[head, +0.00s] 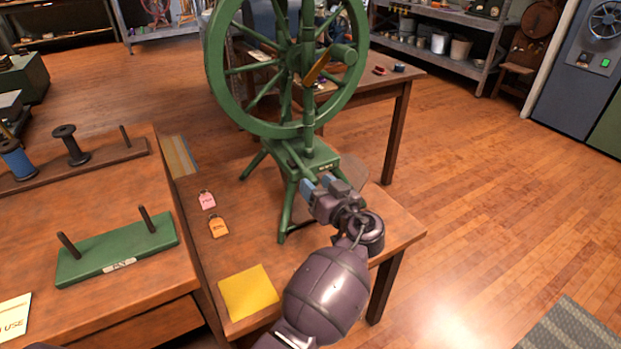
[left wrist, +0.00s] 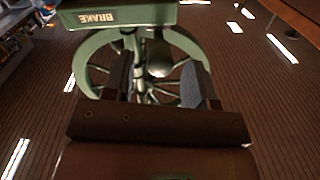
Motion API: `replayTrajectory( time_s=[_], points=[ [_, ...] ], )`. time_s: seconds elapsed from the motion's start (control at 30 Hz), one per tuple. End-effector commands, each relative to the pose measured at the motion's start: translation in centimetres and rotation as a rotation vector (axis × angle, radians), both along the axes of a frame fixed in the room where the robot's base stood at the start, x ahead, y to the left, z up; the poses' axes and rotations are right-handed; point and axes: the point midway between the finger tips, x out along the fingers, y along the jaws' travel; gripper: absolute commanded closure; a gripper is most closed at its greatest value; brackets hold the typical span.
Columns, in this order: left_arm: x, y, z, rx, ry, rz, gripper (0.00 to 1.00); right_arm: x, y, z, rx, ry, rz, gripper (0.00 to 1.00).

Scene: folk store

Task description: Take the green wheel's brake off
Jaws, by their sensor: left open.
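The green wheel (head: 213,68) stands upright on its green stand on a wooden table. The stand's green block (head: 308,156) carries a small label, which reads BRAKE (left wrist: 97,17) upside down in the left wrist view. My left gripper (head: 317,183) is open at the near right edge of this block. In the left wrist view a dark rounded knob (left wrist: 159,58) shows between my open fingers (left wrist: 157,82), with the wheel's rim and spokes behind. I cannot tell whether the fingers touch it. In the head view my gripper hides the knob. My right gripper is not in view.
A pink tag (head: 207,200), an orange tag (head: 218,227) and a yellow cloth (head: 248,291) lie left of the stand. A green peg rack (head: 118,250) and spools (head: 70,145) stand on the left table.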

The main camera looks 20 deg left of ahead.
Motion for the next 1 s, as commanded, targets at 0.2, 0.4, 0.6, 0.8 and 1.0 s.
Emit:
replayTrajectory(
  time_s=[0.2, 0.4, 0.6, 0.8, 1.0],
  points=[
    [1.5, 2.0, -0.1, 0.001, 0.001, 0.0, 0.48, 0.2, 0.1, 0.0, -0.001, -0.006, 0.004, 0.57],
    [2.0, 2.7, 0.0, -0.001, 0.001, -0.001, 0.48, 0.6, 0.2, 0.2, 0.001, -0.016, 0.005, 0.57],
    [2.0, 2.7, 0.0, -0.002, 0.0, -0.001, 0.48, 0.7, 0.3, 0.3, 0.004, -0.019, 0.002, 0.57],
    [2.0, 2.7, 0.0, -0.002, 0.0, -0.001, 0.73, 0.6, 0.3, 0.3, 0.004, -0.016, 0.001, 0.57],
    [1.9, 2.7, 0.0, -0.001, 0.001, -0.001, 1.0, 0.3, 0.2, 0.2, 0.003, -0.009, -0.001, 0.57]
  ],
)
